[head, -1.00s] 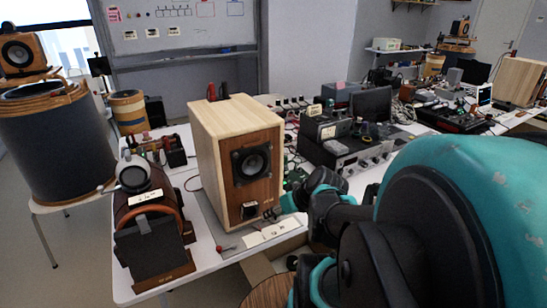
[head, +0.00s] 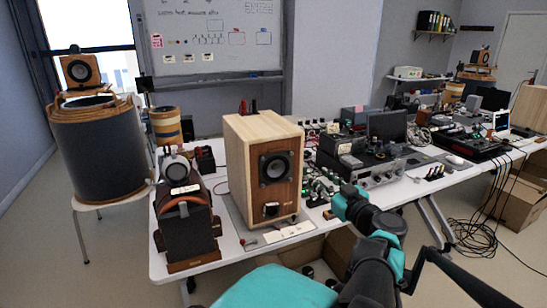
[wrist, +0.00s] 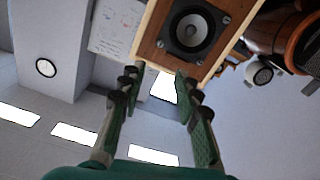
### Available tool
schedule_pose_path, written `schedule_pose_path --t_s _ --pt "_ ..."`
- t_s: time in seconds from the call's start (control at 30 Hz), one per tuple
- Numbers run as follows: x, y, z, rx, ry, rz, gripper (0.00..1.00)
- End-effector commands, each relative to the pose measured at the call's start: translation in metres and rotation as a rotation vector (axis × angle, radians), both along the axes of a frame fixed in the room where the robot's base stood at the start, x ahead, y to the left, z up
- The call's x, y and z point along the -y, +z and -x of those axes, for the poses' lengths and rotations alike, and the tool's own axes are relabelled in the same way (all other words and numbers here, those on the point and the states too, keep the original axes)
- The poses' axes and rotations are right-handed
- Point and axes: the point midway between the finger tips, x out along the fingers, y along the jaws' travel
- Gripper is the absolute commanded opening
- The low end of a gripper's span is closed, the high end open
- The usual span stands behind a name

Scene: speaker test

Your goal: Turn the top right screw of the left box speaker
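The left box speaker (head: 238,160) stands on the table with its wooden front and dark round driver (head: 276,167) facing me. The wrist view shows the front upside down, with the driver (wrist: 190,32) and small screws around it. The top right screw (wrist: 160,43) appears at the driver's lower left there. My gripper (wrist: 155,84) is open and empty, its two green fingers apart below the speaker's edge in that view and touching no screw. In the head view my teal and dark arm reaches to the right of the speaker; the fingertips are hard to make out.
The white table edge (head: 225,257) is in front. Boxes (head: 520,195) and loose cables (head: 480,235) lie at the right.

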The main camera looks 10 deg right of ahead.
Motion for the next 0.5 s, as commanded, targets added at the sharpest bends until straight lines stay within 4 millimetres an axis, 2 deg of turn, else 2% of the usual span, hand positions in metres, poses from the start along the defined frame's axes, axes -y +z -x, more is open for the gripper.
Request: schedule_pose_path --t_s 0.5 --pt "-0.017 0.0 -0.046 -0.002 0.006 -0.001 0.33"
